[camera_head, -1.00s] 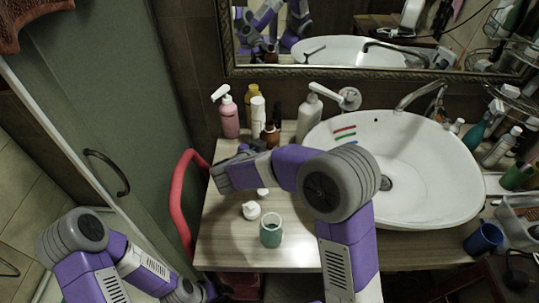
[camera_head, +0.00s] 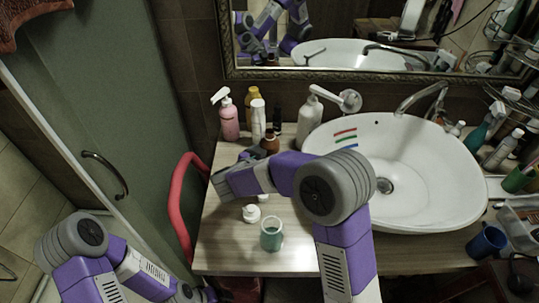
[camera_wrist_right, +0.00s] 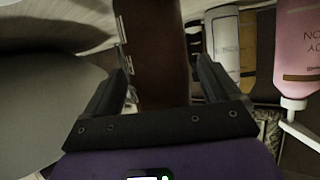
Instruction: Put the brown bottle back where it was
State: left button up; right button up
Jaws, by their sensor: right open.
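The brown bottle (camera_head: 270,142) stands upright on the wooden counter, in front of a white bottle (camera_head: 258,121). My right gripper (camera_head: 238,160) is low over the counter, at the left of the brown bottle. In the right wrist view the brown bottle (camera_wrist_right: 162,50) shows between the two spread fingers of the right gripper (camera_wrist_right: 163,78). The fingers are open, and I cannot tell whether either touches it. Its lower part is partly hidden in the head view by my right arm. My left arm is at the lower left; its fingers are not visible.
A pink pump bottle (camera_head: 229,119) and a yellow bottle (camera_head: 251,103) stand behind the gripper. A white pump bottle (camera_head: 309,118) is beside the sink (camera_head: 440,185). A small white jar (camera_head: 251,213) and a green cup (camera_head: 271,236) stand at the front.

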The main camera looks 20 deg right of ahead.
jog(key=shift+s+a+r, duration=0.1)
jog(key=shift+a+r, duration=0.05)
jog(key=shift+r, duration=0.1)
jog(key=p+v, duration=0.3)
jog(key=v, duration=0.8)
jog(key=shift+s+a, duration=0.2)
jog(key=shift+a, duration=0.05)
